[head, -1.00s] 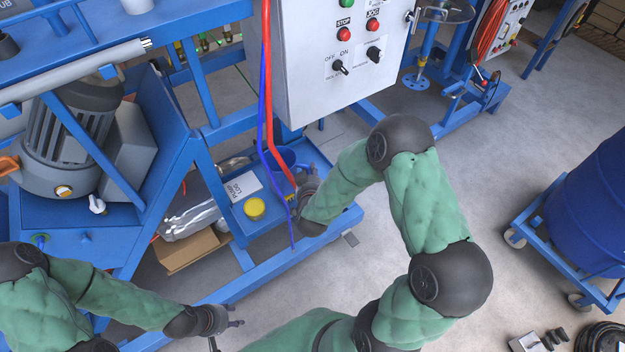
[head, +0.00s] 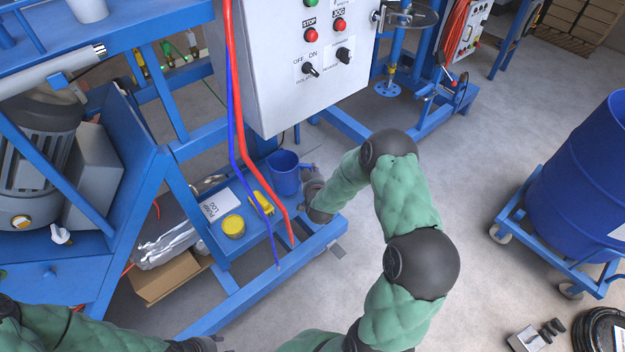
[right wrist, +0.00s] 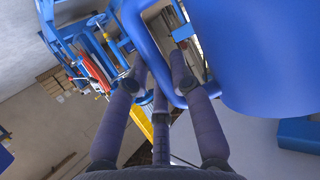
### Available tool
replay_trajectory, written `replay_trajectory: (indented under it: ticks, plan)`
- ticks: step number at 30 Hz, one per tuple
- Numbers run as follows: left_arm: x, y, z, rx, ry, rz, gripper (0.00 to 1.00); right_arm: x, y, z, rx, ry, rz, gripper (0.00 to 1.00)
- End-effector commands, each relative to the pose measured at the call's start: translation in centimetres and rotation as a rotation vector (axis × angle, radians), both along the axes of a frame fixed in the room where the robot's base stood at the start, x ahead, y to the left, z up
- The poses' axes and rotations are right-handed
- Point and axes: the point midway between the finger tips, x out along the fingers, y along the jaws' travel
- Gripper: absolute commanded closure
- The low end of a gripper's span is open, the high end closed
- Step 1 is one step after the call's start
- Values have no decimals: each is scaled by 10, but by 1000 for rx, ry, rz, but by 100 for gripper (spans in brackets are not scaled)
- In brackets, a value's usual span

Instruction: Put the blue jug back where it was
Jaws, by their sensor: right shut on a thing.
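The blue jug (head: 284,173) is upright at the back right of the low blue shelf (head: 240,253), under the grey control box. I cannot tell whether its base touches the shelf. My right gripper (head: 309,174) is at the jug's right side, on its handle. In the right wrist view, the jug (right wrist: 262,55) fills the upper right, and the fingers of my right gripper (right wrist: 165,78) close around its looped handle. My left gripper (head: 205,343) shows only partly at the bottom edge, away from the jug; its fingers are not clear.
A yellow-lidded jar (head: 233,226), a pump log sheet (head: 219,205) and a yellow object (head: 262,203) are on the shelf. Red and blue hoses (head: 240,130) hang in front. The control box (head: 300,65) overhangs. A blue drum (head: 590,180) stands right; the floor between is clear.

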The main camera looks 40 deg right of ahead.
Motion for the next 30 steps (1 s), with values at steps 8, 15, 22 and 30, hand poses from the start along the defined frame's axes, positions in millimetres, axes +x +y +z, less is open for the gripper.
replay_trajectory:
  ticks: [8, 15, 22, 30]
  plan:
    - [0, 0, -19, 0, 0, 0, 56, 3, -6, -35, 0, 0, 0, 100]
    - [0, 0, -18, 0, 0, 0, 56, 3, -6, -37, -1, -2, 0, 100]
    - [0, 0, -21, 0, 0, 0, 56, 3, -6, -41, 0, 0, 0, 69]
    - [0, 0, -21, 0, 0, 0, 56, 3, -6, -40, 0, 0, 0, 54]
